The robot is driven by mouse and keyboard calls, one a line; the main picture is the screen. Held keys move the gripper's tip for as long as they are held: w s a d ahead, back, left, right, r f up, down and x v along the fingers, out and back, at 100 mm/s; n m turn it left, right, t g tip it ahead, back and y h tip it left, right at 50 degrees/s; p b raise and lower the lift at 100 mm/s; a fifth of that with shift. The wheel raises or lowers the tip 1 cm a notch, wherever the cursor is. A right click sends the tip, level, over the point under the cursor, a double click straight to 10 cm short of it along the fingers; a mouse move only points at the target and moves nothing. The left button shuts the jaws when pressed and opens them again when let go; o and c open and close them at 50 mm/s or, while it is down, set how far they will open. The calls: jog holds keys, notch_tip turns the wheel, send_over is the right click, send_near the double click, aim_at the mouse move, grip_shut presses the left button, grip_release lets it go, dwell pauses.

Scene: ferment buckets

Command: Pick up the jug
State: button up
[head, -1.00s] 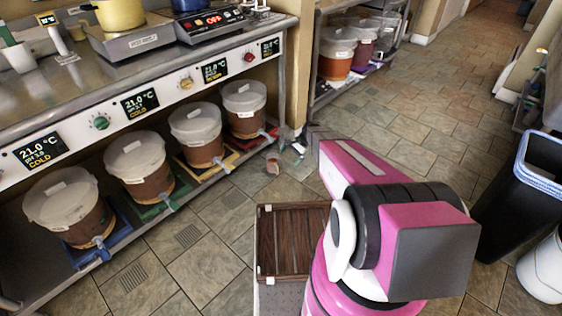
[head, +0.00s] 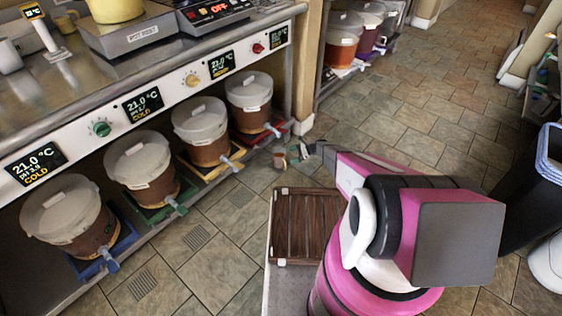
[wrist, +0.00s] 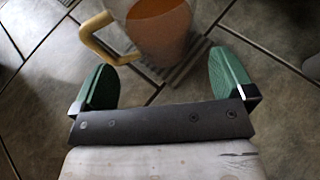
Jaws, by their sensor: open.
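The jug (wrist: 158,28) is clear, with orange contents and a tan handle on its left side. It shows at the top of the wrist view, partly cut off by the frame edge, over the floor tiles. My gripper (wrist: 165,72) is open, its two green fingers wide apart on either side of the picture. The jug lies ahead of the gap between them, and nothing is held. In the head view, a small brownish thing that looks like the jug (head: 280,160) shows beside my gripper (head: 300,152), low near the floor. Contact cannot be told there.
Several lidded buckets (head: 200,130) stand on coloured trays under the steel counter (head: 130,75) on the left. A dark slatted crate top (head: 306,225) is close to my arm. A black bin (head: 522,205) stands at the right. Tiled floor (head: 420,125) is open ahead.

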aim_at(283, 158)
jog(key=shift+x, duration=3.45)
jog(key=shift+r, duration=0.15)
jog(key=c, duration=1)
